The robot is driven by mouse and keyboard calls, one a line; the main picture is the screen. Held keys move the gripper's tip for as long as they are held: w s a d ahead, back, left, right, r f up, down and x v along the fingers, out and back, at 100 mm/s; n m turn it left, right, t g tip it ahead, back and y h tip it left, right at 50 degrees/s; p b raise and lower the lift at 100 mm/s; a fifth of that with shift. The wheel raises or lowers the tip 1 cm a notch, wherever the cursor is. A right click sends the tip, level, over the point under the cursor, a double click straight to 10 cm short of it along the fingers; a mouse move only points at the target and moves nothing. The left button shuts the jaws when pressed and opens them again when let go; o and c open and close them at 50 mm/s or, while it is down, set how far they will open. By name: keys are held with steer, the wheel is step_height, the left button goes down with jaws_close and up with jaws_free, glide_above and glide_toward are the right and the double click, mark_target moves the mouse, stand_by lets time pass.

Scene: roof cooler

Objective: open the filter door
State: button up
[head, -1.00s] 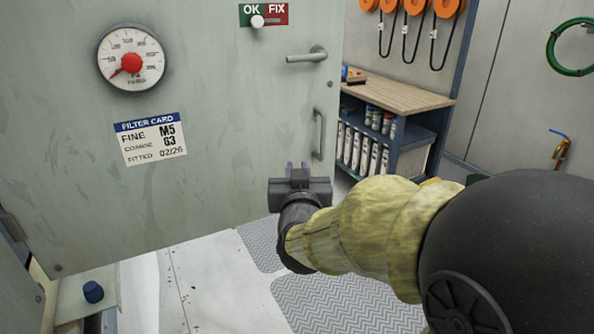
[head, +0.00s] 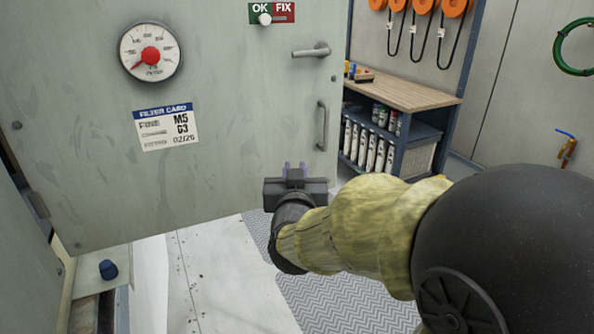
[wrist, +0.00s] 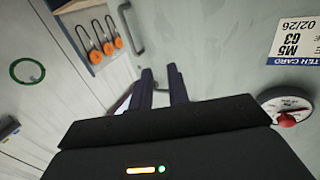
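The filter door (head: 230,150) is a large grey-green panel with a hinge at its lower left. It stands at an angle to the grey cabinet part on the left, its right edge free. It carries a lever handle (head: 312,52) and, below that, an upright pull handle (head: 321,126). The pull handle also shows in the wrist view (wrist: 131,30), beyond my fingertips. My gripper (head: 295,170) is below and left of the pull handle, apart from it. Its two dark fingers (wrist: 161,80) show a gap with nothing between them.
The door bears a gauge (head: 150,51), a filter card (head: 166,127) and an OK/FIX slider (head: 265,18). A blue knob (head: 108,269) sits on the sill at lower left. A workbench (head: 410,95) stands beyond the door's right edge. Pale floor and grey matting lie below.

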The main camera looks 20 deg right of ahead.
steer(key=shift+a, duration=0.15)
stand_by(0.3)
steer(key=shift+c, duration=1.2)
steer(key=shift+f, duration=0.25)
jaws_close()
steer(key=s+a+f+n+g+y, duration=0.1)
steer(key=s+a+f+g+y, duration=0.2)
steer(key=f, duration=0.5)
steer(key=s+f+n+g+y, duration=0.2)
steer(key=f+g, duration=0.3)
steer(key=f, duration=0.2)
steer(key=s+d+f+g, duration=0.1)
steer(key=s+f+g, duration=0.5)
steer(key=s, duration=0.5)
step_height(320, 180, down, 2)
steer(key=shift+s+d+f+g, duration=0.15)
steer(key=shift+d+g, duration=0.2)
steer(key=shift+g, duration=0.05)
